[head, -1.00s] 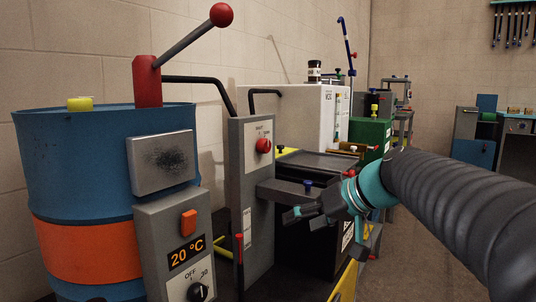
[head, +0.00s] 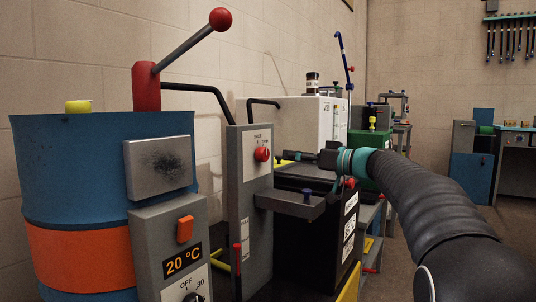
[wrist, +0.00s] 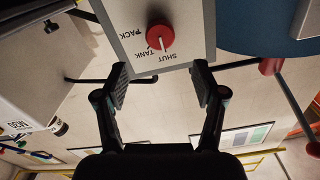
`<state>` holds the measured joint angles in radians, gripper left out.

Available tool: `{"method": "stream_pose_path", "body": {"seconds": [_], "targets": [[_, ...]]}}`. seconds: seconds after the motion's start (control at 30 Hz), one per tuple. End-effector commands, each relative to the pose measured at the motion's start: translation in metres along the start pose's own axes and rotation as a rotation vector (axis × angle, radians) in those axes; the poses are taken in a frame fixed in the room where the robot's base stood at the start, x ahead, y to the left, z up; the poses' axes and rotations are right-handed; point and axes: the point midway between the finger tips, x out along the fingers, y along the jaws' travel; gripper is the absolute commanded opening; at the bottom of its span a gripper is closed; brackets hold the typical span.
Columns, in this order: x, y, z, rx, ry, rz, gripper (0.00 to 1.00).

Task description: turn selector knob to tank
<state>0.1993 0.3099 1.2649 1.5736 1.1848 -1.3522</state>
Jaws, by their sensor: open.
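The red selector knob (head: 262,154) sits on the upper face of a grey upright panel (head: 250,215). In the wrist view the knob (wrist: 160,36) shows upside down, with the labels SHUT, TANK and PACK around it. A small pale mark on the knob appears to face the SHUT side, but it is too small to be sure. My gripper (head: 290,156) is to the right of the knob at about its height, apart from it. In the wrist view my gripper (wrist: 160,82) has its two fingers spread with nothing between them, and the knob lies beyond the fingertips.
A blue and orange drum (head: 85,255) with a red-knobbed lever (head: 190,42) stands at left. A grey control box (head: 170,240) reads 20 °C. A grey shelf (head: 290,203) juts from the panel below my gripper. A white unit (head: 300,122) stands behind.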

Motion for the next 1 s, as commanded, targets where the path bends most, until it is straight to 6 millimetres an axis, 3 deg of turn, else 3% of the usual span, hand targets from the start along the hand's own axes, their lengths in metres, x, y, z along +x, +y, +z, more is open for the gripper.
{"method": "stream_pose_path", "body": {"seconds": [0.3, 0.5, 0.93, 1.0], "targets": [[0.06, -0.001, 0.0, 0.001, -0.002, -0.002, 0.7], [0.083, 0.0, 0.0, 0.001, -0.001, -0.001, 0.7], [0.091, -0.001, 0.001, 0.001, -0.001, 0.0, 0.7], [0.091, 0.0, 0.001, 0.001, -0.001, 0.0, 0.55]]}}
